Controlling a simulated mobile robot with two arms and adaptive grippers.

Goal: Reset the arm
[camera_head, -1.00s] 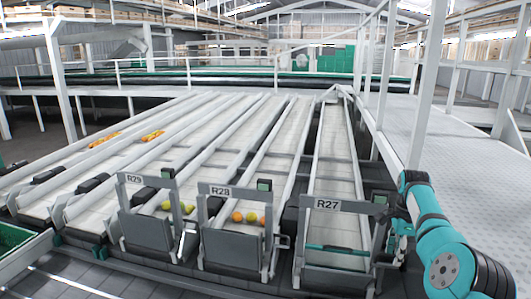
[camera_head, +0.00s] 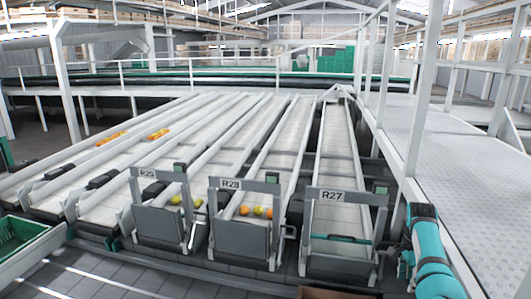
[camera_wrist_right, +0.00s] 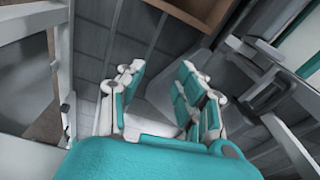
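My right arm, teal and dark, comes in at the lower right of the head view. Its gripper (camera_head: 405,264) shows only small and partly hidden beside the arm, right of the R27 lane end. In the right wrist view the gripper (camera_wrist_right: 158,88) has its two teal-and-white fingers apart. Nothing is between the fingertips but grey surface behind. My left gripper is not in the head view.
Sloping lanes end in gates R29 (camera_head: 160,226), R28 (camera_head: 241,240) and R27 (camera_head: 340,262). Fruit lies behind R29 and R28. A green crate (camera_head: 22,240) stands at left, a brown box (camera_head: 332,294) at the bottom edge. A raised walkway (camera_head: 450,160) runs at right.

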